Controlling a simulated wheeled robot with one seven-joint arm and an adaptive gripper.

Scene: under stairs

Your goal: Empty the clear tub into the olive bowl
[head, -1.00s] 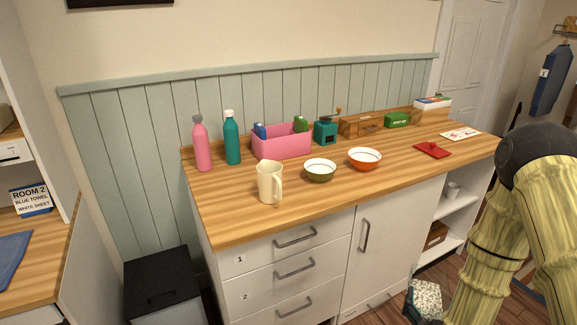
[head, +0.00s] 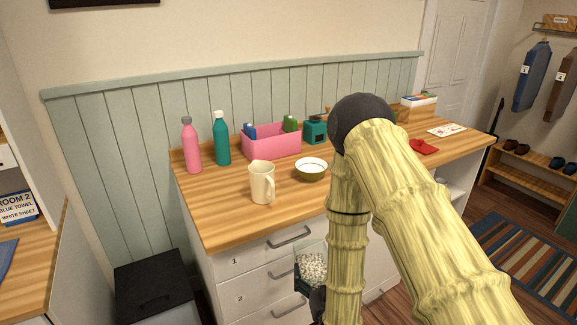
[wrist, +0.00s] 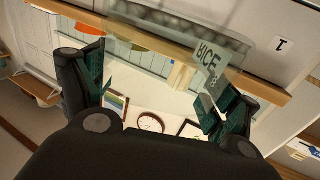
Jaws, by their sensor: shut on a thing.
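The olive bowl (head: 311,175) with a white inside stands on the wooden counter, just right of the cream mug. The clear tub (head: 312,266) holds pale, speckled grains and is in front of the white drawers, below the counter top. In the wrist view the clear tub (wrist: 180,35) has a RICE label and sits between the fingers. My gripper (wrist: 158,95) is shut on the tub; in the head view my gripper (head: 317,297) is dark and partly hidden by my arm. The wrist picture appears upside down.
A cream mug (head: 262,182) stands left of the bowl, close to the counter front. Behind are a pink bin (head: 272,142), a teal bottle (head: 221,140) and a pink bottle (head: 191,147). A red item (head: 424,147) lies right of my arm. My arm hides part of the counter.

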